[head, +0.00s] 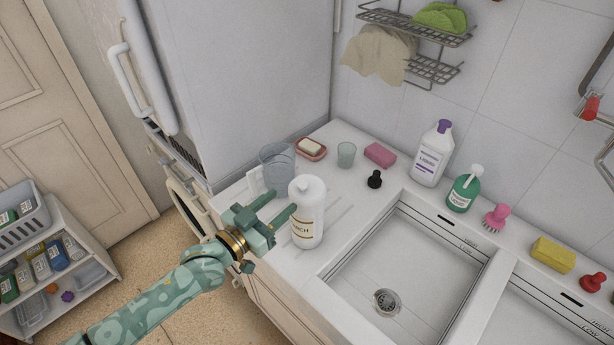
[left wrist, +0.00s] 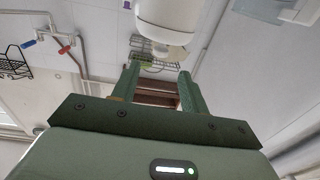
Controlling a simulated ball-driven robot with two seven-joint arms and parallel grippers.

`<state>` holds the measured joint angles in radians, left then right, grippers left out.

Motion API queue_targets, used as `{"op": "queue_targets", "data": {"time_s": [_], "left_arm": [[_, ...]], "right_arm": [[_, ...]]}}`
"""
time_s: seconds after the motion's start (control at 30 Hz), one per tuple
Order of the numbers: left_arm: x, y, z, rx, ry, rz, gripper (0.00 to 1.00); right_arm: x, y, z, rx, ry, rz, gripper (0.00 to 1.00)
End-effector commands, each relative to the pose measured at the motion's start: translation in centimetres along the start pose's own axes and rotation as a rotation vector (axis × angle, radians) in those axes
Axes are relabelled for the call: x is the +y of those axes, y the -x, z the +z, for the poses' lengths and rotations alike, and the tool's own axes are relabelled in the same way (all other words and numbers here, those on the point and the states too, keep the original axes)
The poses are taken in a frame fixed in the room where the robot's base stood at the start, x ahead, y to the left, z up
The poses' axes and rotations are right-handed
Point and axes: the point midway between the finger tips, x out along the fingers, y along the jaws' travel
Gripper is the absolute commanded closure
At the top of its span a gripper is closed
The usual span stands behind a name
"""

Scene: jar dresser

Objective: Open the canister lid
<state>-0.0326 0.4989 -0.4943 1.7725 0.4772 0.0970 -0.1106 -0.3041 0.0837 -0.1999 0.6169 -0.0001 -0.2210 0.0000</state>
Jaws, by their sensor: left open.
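The canister is a white bottle-shaped container (head: 308,225) with a starch label, upright on the counter's left part. Its rounded white lid (head: 307,187) sits on top. My left gripper (head: 277,207) is just left of the canister in the head view, fingers pointing toward it, open with nothing between them. In the left wrist view, the fingers (left wrist: 158,80) are apart, and the white canister (left wrist: 165,18) shows just beyond their tips. I cannot tell whether a finger touches it. My right gripper is not in view.
A black stopper (head: 375,179) and pink sponge (head: 380,155) are to the right. The sink basin (head: 400,265) is empty. A white bottle (head: 432,155) stands by the wall.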

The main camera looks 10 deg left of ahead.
Motion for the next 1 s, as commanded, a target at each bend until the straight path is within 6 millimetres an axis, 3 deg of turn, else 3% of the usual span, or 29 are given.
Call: {"op": "queue_targets", "data": {"time_s": [0.2,0.4,0.6,0.83,0.87,1.0], "left_arm": [[0.0,-5.7,-0.1,0.002,-0.001,0.0,0.56],[-0.1,-9.1,0.1,0.0,0.0,-0.001,0.56],[0.0,-10.2,0.1,-0.002,0.0,0.0,0.56],[0.0,-10.3,0.1,-0.002,0.0,-0.001,0.56],[0.0,-10.3,0.1,-0.002,0.0,-0.001,0.61],[0.0,-10.3,0.1,-0.002,0.0,-0.001,1.0]], "right_arm": [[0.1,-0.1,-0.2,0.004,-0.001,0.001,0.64],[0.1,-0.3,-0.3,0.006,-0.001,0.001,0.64],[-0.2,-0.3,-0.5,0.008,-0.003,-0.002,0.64],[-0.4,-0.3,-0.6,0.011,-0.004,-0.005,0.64],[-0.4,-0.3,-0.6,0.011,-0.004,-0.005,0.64],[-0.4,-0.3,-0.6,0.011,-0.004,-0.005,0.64]]}}
